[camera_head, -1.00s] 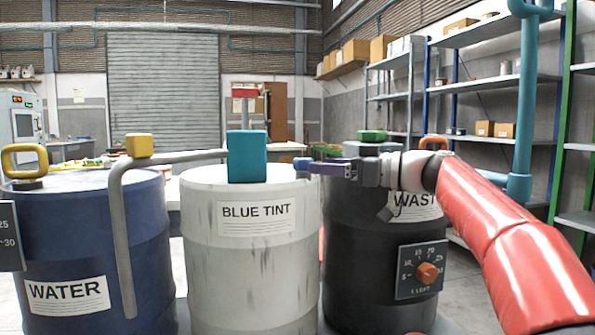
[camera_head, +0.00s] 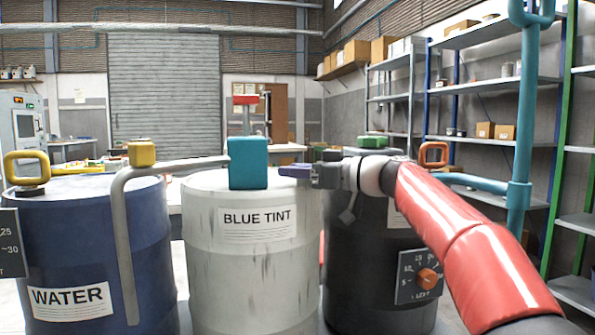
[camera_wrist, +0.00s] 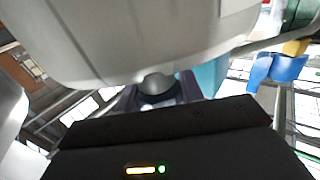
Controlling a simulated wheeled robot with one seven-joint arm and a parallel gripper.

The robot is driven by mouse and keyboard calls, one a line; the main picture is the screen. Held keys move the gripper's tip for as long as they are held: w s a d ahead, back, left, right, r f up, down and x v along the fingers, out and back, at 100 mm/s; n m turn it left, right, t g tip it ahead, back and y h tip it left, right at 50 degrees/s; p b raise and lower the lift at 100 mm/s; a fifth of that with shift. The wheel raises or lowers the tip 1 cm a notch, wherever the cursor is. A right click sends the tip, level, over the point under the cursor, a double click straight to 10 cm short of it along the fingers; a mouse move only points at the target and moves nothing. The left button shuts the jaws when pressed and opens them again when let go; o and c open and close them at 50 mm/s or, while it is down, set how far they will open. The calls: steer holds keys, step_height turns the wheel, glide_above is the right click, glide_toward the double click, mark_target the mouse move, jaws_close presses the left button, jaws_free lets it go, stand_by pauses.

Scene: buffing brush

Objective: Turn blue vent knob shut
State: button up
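The blue vent knob (camera_head: 248,163) is a teal block standing upright on the pale drum (camera_head: 240,270) labelled BLUE TINT. My gripper (camera_head: 294,171) reaches in from the right at the height of the knob's lower part, with a narrow gap showing between its purple fingertips and the knob. In the wrist view its two fingers (camera_wrist: 160,95) stand apart with nothing clearly held between them. Part of the teal knob (camera_wrist: 207,72) shows there just behind the right finger. The head view shows the fingers side-on.
A blue WATER drum (camera_head: 95,240) with a yellow handle (camera_head: 26,168) stands left. A grey pipe (camera_head: 120,230) with a yellow block (camera_head: 142,154) runs toward the knob. A black drum (camera_head: 365,290) with an orange dial (camera_head: 427,279) and a green-topped fitting (camera_head: 373,142) stands right, under my arm.

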steer(key=c, duration=0.4)
steer(key=shift+c, duration=0.2)
